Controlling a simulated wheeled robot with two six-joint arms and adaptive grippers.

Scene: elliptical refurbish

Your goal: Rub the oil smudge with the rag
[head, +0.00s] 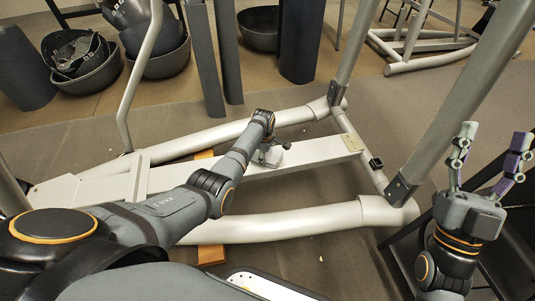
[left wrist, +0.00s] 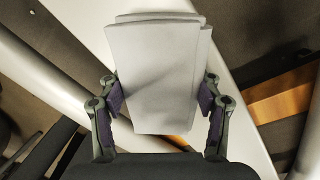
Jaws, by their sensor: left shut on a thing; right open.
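The rag (left wrist: 158,75) is a folded, pale grey cloth that fills the middle of the left wrist view. My left gripper (left wrist: 160,105) is shut on it, one finger at each side. In the head view my left gripper (head: 270,155) is over the white centre rail (head: 310,152) of the elliptical frame. I cannot tell whether the rag touches the rail. No oil smudge can be made out clearly; the rag and gripper cover part of the rail. My right gripper (head: 495,137) is open and empty at the right, fingers pointing up.
Grey frame tubes (head: 290,224) run on both sides of the rail, and a thick upright (head: 465,95) rises at the right. Wooden blocks (head: 211,255) lie under the frame. Black bins (head: 88,68) stand at the back left. A small tan patch (head: 353,143) is on the rail.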

